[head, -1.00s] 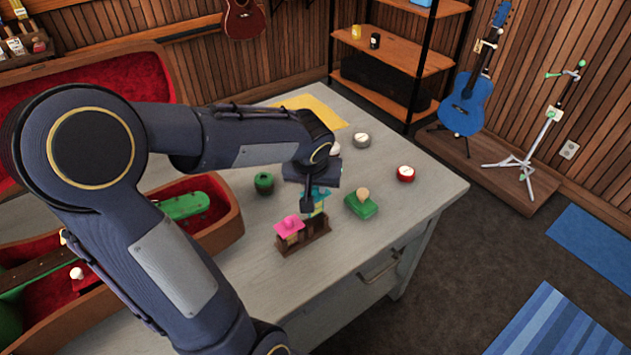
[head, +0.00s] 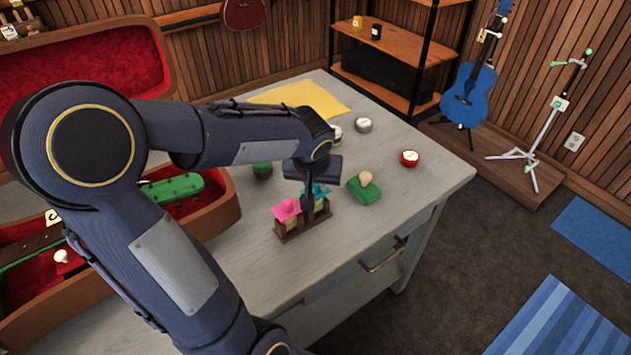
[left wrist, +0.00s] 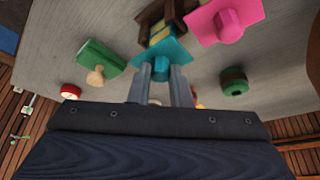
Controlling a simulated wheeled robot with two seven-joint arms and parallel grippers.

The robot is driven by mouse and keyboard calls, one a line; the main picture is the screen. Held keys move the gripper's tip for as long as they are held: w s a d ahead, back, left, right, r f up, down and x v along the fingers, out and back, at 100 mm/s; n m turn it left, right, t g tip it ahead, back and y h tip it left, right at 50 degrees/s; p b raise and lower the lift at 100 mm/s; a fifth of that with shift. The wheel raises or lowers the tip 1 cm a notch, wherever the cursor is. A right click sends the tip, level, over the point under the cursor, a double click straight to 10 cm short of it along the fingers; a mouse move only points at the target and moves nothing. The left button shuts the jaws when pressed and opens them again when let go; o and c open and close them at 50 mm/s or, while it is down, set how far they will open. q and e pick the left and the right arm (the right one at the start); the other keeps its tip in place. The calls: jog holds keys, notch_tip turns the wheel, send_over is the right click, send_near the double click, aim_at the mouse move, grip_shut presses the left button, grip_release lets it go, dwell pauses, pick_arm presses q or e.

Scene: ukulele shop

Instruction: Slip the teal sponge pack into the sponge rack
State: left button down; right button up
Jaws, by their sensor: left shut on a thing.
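The sponge rack (head: 290,232) is a small dark brown wooden holder on the grey table. A pack with a pink top (head: 286,209) stands in its left part; the pink top also shows in the left wrist view (left wrist: 228,22). My left gripper (head: 308,200) is over the right part of the rack, pointing down. It is shut on the knob of the teal sponge pack (left wrist: 165,52). The pack's teal top (head: 319,190) is partly hidden by the gripper, and its yellowish body shows at the rack's right part, seemingly inside it. My right gripper is not in view.
A green block with a tan knob (head: 364,188) lies right of the rack. A dark green round tin (head: 262,171), a grey tin (head: 364,125) and a red tin (head: 409,158) stand around. An open red-lined case (head: 215,215) is at the left.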

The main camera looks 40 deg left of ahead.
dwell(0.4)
pick_arm(q)
jog(key=c, duration=1.3)
grip_release()
jog(key=shift+o, duration=0.2)
jog(key=v, duration=0.8)
jog(key=shift+p, duration=0.35)
jog(key=s+d+m+t+h+p, duration=0.1)
jog(key=s+d+m+h+p, duration=0.2)
jog(key=s+d, duration=0.9)
jog(key=s+m+h, duration=0.1)
jog(key=s+h, duration=0.1)
jog(key=h, duration=0.1)
jog(key=shift+f+t, duration=0.3)
jog(key=shift+a, duration=0.1)
